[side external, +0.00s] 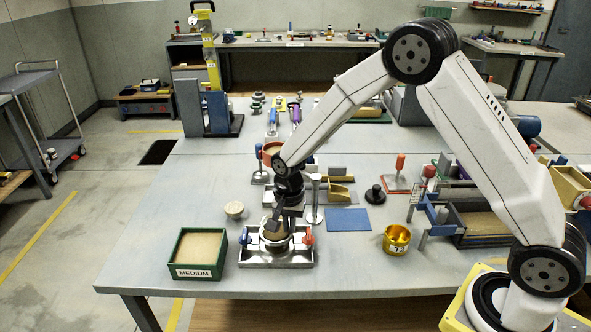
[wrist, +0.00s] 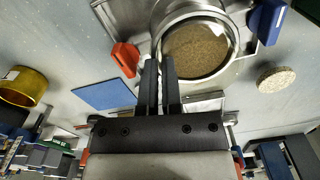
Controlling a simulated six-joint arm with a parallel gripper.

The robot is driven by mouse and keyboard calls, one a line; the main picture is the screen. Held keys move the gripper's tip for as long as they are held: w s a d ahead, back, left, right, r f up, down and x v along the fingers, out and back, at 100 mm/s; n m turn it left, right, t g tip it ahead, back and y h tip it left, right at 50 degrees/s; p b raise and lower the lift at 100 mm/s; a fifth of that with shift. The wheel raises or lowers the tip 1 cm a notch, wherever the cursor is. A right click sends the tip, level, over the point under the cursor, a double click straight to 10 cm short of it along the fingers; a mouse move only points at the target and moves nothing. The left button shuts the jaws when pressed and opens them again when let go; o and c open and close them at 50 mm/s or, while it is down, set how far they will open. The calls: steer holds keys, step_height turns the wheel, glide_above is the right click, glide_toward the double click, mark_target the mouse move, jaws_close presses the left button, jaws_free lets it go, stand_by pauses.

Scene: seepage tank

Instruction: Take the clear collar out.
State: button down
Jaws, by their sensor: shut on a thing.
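The clear collar (wrist: 234,52) is a round, see-through ring around brown sand (wrist: 197,46) in the wrist view. In the side view the collar (side external: 277,240) is at the metal base tray (side external: 252,256), partly hidden by my gripper. My gripper (wrist: 160,64) is shut on the collar's near wall, with one finger inside and one outside. My gripper (side external: 274,222) comes down from above in the side view. A red clamp handle (side external: 308,238) and a blue one (side external: 244,237) stand on either side of the collar. I cannot tell whether the collar is lifted off its seat.
A green box of sand labelled MEDIUM (side external: 198,250) stands left of the tray. A round porous disc (side external: 234,209) lies behind it. A blue mat (side external: 348,219) and a gold cup (side external: 397,239) lie to the right. A metal post (side external: 314,195) stands close behind my gripper.

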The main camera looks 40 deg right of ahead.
step_height(320, 180, up, 10)
stand_by(0.6)
stand_by(0.4)
